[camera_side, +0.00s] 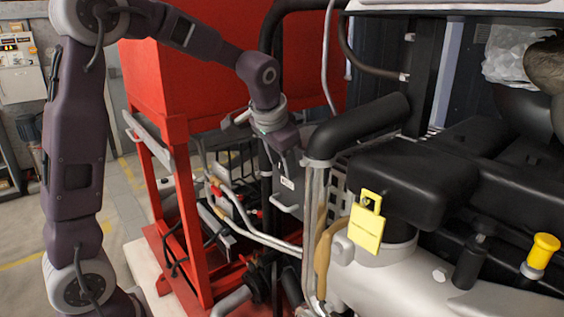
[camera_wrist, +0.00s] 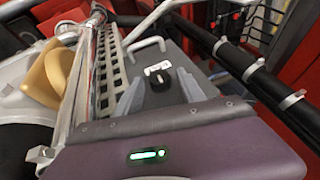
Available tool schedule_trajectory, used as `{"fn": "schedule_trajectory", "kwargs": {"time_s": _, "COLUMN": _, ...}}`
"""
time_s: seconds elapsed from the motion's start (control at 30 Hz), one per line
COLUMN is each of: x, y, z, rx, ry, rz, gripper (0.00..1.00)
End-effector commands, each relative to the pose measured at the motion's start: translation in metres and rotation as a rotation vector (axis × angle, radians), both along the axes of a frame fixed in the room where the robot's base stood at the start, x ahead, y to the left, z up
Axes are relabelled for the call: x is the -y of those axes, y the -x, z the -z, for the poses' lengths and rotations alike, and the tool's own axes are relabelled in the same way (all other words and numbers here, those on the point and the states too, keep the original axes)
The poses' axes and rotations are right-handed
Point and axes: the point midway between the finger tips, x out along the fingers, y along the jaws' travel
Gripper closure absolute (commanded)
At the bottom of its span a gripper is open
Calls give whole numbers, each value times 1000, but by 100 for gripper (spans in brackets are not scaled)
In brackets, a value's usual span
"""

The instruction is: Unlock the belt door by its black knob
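The belt door (camera_wrist: 180,58) is a grey panel with a thin light handle along its far edge in the wrist view. Its black knob (camera_wrist: 158,81) sits below a small white label. My gripper (camera_wrist: 161,92) is open, its two grey fingers apart on either side of the knob in this view. I cannot tell whether they touch it. In the side view my gripper (camera_side: 291,158) points down over the grey door (camera_side: 287,197), which shows a white label. The knob is not discernible there.
A thick black pipe (camera_side: 362,124) runs close to the right of my gripper. A red frame (camera_side: 180,165) stands to the left. The engine, with a yellow tag (camera_side: 367,228), fills the right. Hoses and a perforated metal guard (camera_wrist: 107,65) lie close to the door.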

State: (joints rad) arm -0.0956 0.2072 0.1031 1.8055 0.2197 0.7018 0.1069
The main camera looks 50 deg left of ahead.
Motion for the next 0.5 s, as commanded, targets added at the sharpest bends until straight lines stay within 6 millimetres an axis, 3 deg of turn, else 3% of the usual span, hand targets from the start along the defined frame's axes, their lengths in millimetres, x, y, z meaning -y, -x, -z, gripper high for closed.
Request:
{"fn": "schedule_trajectory", "kwargs": {"time_s": 0.03, "x": 0, "y": 0, "z": 0, "rx": 0, "ry": 0, "rz": 0, "gripper": 66}}
{"fn": "schedule_trajectory", "kwargs": {"time_s": 0.2, "x": 0, "y": 0, "z": 0, "rx": 0, "ry": 0, "rz": 0, "gripper": 99}}
{"fn": "schedule_trajectory", "kwargs": {"time_s": 0.5, "x": -1, "y": 0, "z": -1, "rx": 1, "ry": 24, "rz": -2, "gripper": 100}}
